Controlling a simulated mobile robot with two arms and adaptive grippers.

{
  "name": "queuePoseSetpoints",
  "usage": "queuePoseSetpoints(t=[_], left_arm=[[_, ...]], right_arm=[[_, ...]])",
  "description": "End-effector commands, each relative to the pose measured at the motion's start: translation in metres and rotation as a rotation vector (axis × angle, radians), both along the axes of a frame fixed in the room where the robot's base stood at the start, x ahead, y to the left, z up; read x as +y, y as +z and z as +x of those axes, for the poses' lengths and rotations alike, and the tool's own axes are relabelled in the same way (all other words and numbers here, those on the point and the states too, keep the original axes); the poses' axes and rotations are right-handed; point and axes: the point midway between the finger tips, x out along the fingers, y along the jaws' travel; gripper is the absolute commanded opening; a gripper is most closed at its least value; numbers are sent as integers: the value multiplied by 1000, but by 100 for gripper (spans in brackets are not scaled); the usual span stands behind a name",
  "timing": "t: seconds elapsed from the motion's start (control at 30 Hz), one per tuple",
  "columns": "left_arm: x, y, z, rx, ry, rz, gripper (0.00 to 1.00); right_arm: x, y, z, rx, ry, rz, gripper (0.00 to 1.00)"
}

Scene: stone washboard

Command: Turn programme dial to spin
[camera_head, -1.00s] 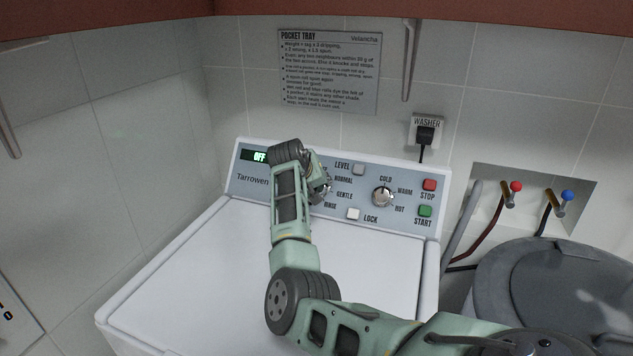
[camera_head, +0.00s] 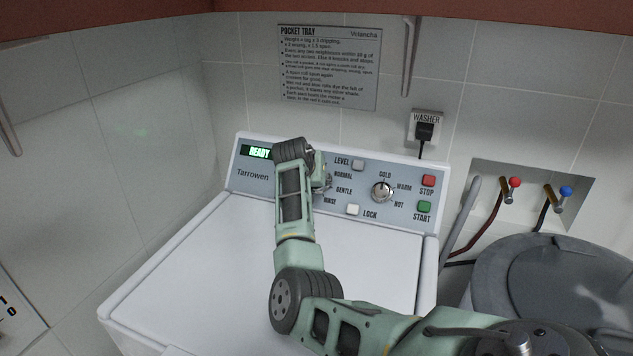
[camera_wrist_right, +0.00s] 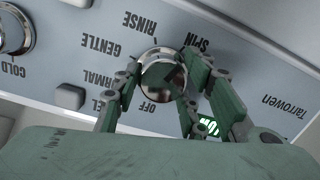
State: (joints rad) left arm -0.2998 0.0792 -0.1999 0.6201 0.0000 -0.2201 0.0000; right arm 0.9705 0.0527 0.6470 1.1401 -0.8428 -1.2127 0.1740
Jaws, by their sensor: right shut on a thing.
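The silver programme dial (camera_wrist_right: 163,76) is on the washer's control panel, seen upside down in the right wrist view. The labels OFF, NORMAL, GENTLE, RINSE and SPIN surround it. My right gripper (camera_wrist_right: 160,86) is shut on the dial, with a green finger on either side. I cannot make out where the dial's pointer is. In the head view my right arm covers most of the dial and the SPIN label. My left gripper is not in view.
Right of the programme dial are the temperature dial (camera_head: 381,192), the LEVEL button (camera_head: 358,165), the LOCK button (camera_head: 352,209), the red STOP button (camera_head: 428,181) and the green START button (camera_head: 424,207). A grey lidded tub (camera_head: 560,275) stands to the right.

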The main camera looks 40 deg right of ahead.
Motion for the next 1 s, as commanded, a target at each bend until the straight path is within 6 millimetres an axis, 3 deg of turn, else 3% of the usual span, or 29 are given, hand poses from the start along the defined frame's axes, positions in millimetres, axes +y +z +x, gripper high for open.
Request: queuePoseSetpoints(t=[0.1, 0.13, 0.3, 0.73, 1.0], left_arm=[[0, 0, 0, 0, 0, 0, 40], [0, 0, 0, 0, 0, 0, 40], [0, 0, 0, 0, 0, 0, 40], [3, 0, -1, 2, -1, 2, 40], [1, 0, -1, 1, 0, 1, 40]], right_arm=[[-2, 0, -2, 4, -4, -2, 13], [-2, 0, -2, 4, -4, -2, 40], [-2, 0, -2, 4, -3, -1, 55], [5, 6, -3, 2, 0, 0, 55], [38, 42, -21, -2, 0, 0, 55]])
